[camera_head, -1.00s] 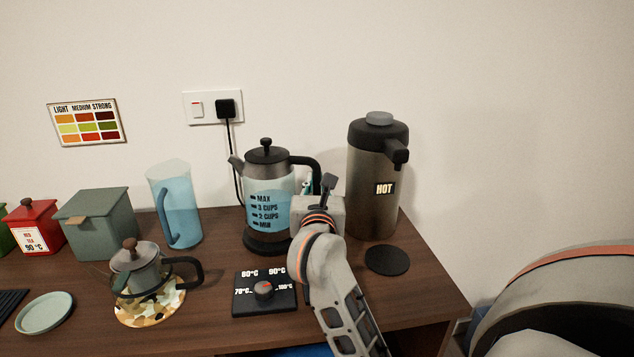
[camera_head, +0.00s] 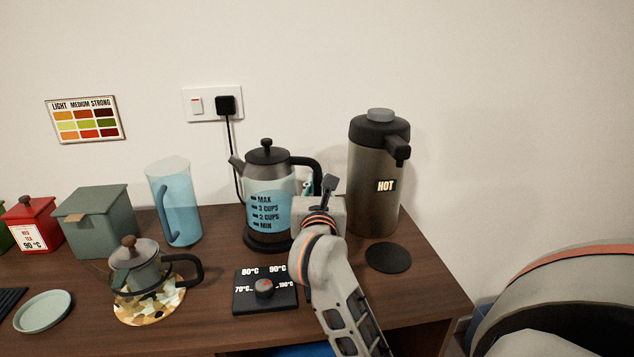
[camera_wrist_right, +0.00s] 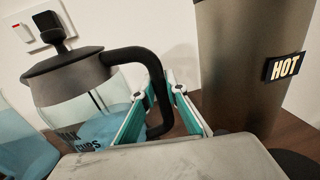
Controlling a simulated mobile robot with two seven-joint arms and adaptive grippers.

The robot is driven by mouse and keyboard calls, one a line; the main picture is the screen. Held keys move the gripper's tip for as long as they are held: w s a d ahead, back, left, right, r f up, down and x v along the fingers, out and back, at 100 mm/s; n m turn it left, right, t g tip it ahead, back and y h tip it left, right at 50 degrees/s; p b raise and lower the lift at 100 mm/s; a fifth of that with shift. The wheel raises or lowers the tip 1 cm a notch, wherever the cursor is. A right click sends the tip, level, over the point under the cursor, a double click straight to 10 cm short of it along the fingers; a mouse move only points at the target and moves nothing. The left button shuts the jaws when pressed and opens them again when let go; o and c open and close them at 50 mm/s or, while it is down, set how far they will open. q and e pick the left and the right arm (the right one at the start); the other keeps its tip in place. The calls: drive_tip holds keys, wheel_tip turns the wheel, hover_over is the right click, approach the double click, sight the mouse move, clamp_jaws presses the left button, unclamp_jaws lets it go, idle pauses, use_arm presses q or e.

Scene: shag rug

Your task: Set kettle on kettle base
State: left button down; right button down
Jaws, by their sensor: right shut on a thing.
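The kettle (camera_head: 271,205), a clear jug with blue water, a grey metal top and a black lid, stands upright at the back middle of the table. It also shows in the right wrist view (camera_wrist_right: 85,85). The black kettle base (camera_head: 266,244) shows as a dark disc directly under it; I cannot tell whether a small gap lies between them. My right gripper (camera_wrist_right: 163,92) is shut on the kettle's black handle (camera_wrist_right: 150,65), with its teal fingers on either side. In the head view my right wrist hides part of the handle. My left gripper is not in view.
A "HOT" flask (camera_head: 375,185) stands close right of the handle, with a black disc (camera_head: 388,257) in front. A temperature dial (camera_head: 265,291) sits in front of the kettle. A blue pitcher (camera_head: 174,205) and small teapot (camera_head: 146,270) stand left. A cable runs behind to the socket.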

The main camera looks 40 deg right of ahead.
idle(0.3)
drive_tip(key=c, duration=2.3)
unclamp_jaws()
drive_tip(key=shift+f, duration=0.1)
drive_tip(key=shift+f, duration=0.25)
drive_tip(key=shift+v, duration=5.55)
drive_tip(key=shift+r, duration=0.1)
